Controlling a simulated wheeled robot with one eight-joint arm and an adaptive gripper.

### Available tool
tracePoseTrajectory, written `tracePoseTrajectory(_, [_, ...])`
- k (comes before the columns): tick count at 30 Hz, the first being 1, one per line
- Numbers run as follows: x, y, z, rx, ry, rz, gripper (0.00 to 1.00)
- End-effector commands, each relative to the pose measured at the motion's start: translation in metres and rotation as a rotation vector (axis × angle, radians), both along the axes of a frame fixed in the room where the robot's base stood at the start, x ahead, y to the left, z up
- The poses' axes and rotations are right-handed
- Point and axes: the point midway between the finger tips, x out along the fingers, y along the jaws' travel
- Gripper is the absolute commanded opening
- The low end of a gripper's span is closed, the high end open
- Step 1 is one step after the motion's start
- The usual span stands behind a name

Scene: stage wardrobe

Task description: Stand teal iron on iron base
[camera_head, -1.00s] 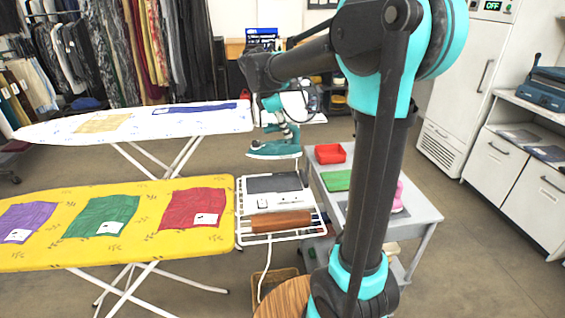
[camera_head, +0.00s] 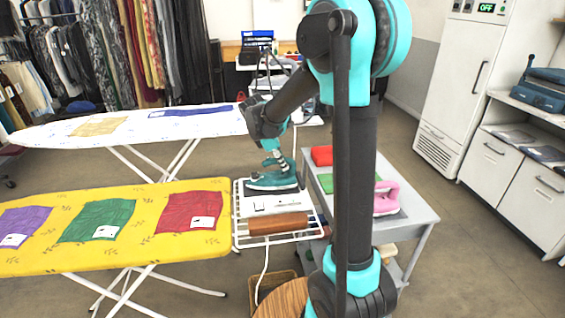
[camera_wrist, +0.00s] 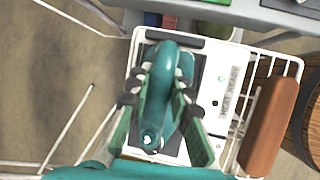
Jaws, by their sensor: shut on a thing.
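The teal iron (camera_head: 274,180) is held by my gripper (camera_head: 274,157), low over the dark plate of the white iron base (camera_head: 266,203). The iron lies roughly level, sole down; I cannot tell whether it touches the plate. In the wrist view the teal iron (camera_wrist: 163,75) shows from above, with the fingers of my gripper (camera_wrist: 158,103) shut on either side of its handle. The iron base (camera_wrist: 226,92) shows there with a "HEAT READY" label, and its dark plate is mostly hidden under the iron.
The base sits on a white wire rack (camera_head: 300,235) with a brown roll (camera_head: 278,223), at the end of the yellow ironing board (camera_head: 150,245). A grey table (camera_head: 418,213) to the right holds a pink iron (camera_head: 386,198). A white ironing board (camera_head: 60,130) stands behind.

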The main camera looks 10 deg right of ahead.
Motion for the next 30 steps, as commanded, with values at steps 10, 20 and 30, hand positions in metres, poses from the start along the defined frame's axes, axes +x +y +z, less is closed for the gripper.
tracePoseTrajectory(10, [0.000, 0.000, -0.002, 0.000, 0.000, 0.000, 0.28])
tracePoseTrajectory(20, [0.000, 0.000, -0.002, 0.000, 0.000, 0.000, 0.41])
tracePoseTrajectory(30, [-0.006, 0.011, 0.027, 0.000, 0.001, 0.002, 0.41])
